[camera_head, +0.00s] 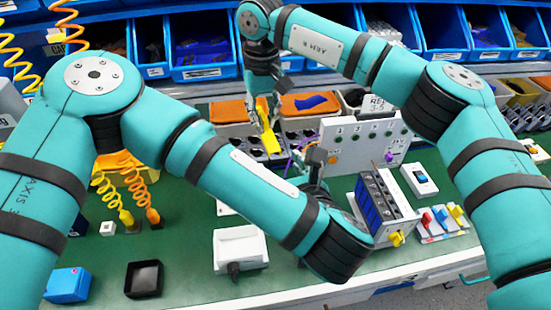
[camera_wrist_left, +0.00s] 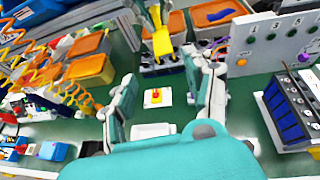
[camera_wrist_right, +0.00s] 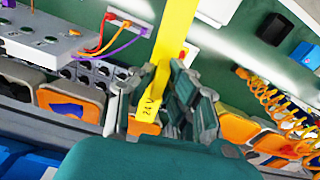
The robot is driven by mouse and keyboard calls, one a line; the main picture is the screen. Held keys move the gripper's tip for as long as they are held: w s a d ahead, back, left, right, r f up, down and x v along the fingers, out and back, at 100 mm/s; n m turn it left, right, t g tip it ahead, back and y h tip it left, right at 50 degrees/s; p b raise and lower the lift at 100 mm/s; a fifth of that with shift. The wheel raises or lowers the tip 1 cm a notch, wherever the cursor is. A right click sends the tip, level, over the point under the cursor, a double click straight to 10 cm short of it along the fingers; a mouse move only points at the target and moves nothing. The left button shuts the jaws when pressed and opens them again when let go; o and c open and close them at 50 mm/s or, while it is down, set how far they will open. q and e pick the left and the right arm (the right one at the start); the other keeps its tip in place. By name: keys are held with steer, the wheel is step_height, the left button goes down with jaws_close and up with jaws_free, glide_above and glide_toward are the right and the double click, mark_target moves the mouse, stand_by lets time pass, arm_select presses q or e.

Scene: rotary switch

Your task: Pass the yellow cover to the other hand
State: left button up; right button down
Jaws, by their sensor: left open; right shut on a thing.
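The yellow cover (camera_head: 270,144) is a long yellow piece in the upper middle of the head view. My right gripper (camera_head: 264,102) is shut on its upper end and holds it above the bench. In the right wrist view, the cover (camera_wrist_right: 174,35) stretches away from between the fingers of my right gripper (camera_wrist_right: 150,88), with "24V" lettering near them. My left gripper (camera_head: 316,168) is to the right of and below the cover, partly hidden by its own arm. In the left wrist view, my left gripper (camera_wrist_left: 160,80) is open and empty, with the cover (camera_wrist_left: 162,42) beyond its fingertips.
A white plate with a red and yellow knob (camera_wrist_left: 154,98) lies on the green bench. A grey numbered panel (camera_head: 360,143) and a blue-black module (camera_head: 372,205) stand at the right. Blue bins (camera_head: 200,60) line the back.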

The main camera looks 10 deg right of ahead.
arm_select(q)
steer(key=x, duration=0.5)
jaws_close()
arm_select(e)
steer(key=c, duration=1.2)
jaws_free()
steer(key=shift+c, duration=0.2)
